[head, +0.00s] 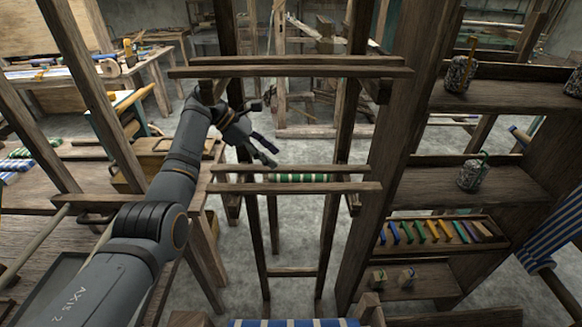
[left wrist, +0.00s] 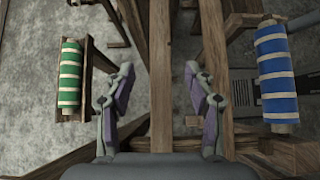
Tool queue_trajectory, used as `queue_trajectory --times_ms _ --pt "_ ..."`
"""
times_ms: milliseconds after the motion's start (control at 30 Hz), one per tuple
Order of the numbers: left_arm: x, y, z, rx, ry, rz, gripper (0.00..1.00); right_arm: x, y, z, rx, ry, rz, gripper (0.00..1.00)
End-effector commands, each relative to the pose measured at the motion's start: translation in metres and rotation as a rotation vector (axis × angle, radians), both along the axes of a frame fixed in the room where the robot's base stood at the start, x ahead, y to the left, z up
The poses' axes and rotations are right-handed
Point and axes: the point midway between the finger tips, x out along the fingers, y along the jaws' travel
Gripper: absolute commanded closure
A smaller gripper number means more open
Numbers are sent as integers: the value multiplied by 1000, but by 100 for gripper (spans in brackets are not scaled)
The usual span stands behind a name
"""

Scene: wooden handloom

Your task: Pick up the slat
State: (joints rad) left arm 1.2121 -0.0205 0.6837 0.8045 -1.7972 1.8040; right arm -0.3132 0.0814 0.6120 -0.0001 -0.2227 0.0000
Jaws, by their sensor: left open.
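My left gripper (head: 266,132) is open and empty in the head view, above the loom's lower crossbars. In the left wrist view its two fingers (left wrist: 159,72) stand apart, with a dark wooden beam (left wrist: 160,110) showing between and below them. I cannot tell which wooden piece is the slat. Thin wooden bars cross the loom: an upper bar (head: 290,72) and a lower front bar (head: 295,188). My fingers touch no bar that I can make out. My right gripper is not in view.
A green striped roll (head: 300,178) lies between the lower bars; it also shows in the left wrist view (left wrist: 69,78). A blue striped roll (left wrist: 275,75) is on the right there. Upright posts (head: 345,110) flank my gripper. Shelves (head: 480,185) stand at the right.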

Motion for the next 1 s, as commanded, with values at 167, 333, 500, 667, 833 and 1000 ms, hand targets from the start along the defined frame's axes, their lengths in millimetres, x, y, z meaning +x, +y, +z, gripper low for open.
queue_trajectory --times_ms 167,333,500,667,833,1000 --pt "-1 -27 -12 -1 4 -4 45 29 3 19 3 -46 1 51" --pt "-1 -39 -29 1 3 -1 45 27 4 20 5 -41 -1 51" --pt "0 -40 -31 1 1 0 45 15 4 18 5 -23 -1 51" --pt "0 -40 -31 1 1 -1 60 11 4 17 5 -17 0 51" --pt "0 -40 -31 0 1 -1 83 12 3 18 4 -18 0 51" --pt "0 -40 -31 1 1 -1 100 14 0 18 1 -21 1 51"
